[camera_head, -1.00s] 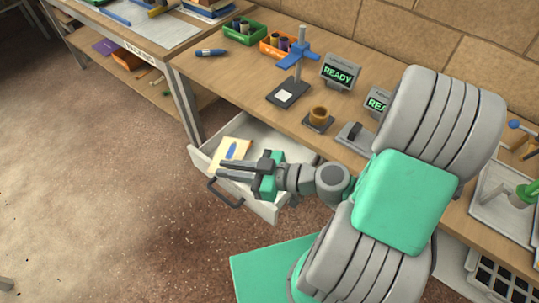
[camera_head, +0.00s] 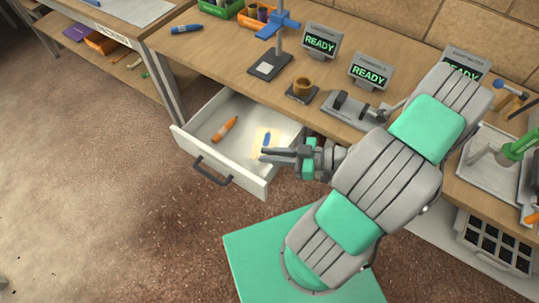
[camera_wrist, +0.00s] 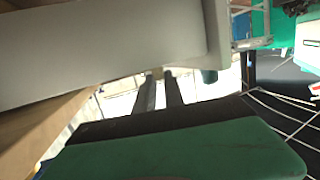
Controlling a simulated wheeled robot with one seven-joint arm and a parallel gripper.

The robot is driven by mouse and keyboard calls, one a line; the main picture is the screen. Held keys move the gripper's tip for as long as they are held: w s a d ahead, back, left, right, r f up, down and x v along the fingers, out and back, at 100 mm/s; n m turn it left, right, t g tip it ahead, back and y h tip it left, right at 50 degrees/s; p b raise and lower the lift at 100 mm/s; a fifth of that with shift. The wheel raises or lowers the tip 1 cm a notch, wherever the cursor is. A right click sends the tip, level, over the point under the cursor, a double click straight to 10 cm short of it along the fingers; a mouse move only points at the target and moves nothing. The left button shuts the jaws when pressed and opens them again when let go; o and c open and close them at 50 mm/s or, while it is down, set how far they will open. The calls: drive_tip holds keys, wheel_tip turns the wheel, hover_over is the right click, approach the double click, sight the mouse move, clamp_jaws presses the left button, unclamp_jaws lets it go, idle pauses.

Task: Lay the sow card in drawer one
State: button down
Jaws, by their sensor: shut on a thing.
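The open drawer (camera_head: 178,141) is pale, with a dark handle on its front, and sticks out from under the bench. My gripper (camera_head: 265,154) is over the right part of the drawer, its fingers pointing left. It is shut on a cream card with a blue mark (camera_head: 258,146), which I take for the sow card; its print is too small to read. I cannot tell whether the card touches the drawer floor. In the wrist view my fingers (camera_wrist: 160,84) are close together beside a large grey surface, and the card is hardly visible.
An orange pen-like thing (camera_head: 224,130) lies in the drawer's left part. The drawer's middle floor is bare.

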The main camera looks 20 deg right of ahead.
drive_tip(key=c, duration=1.4)
unclamp_jaws()
drive_tip(key=shift+c, duration=0.2)
drive_tip(key=v, duration=0.7)
drive_tip(key=shift+d+b, duration=0.25)
drive_tip(key=shift+b, duration=0.05)
drive_tip(key=shift+s+r, duration=0.1)
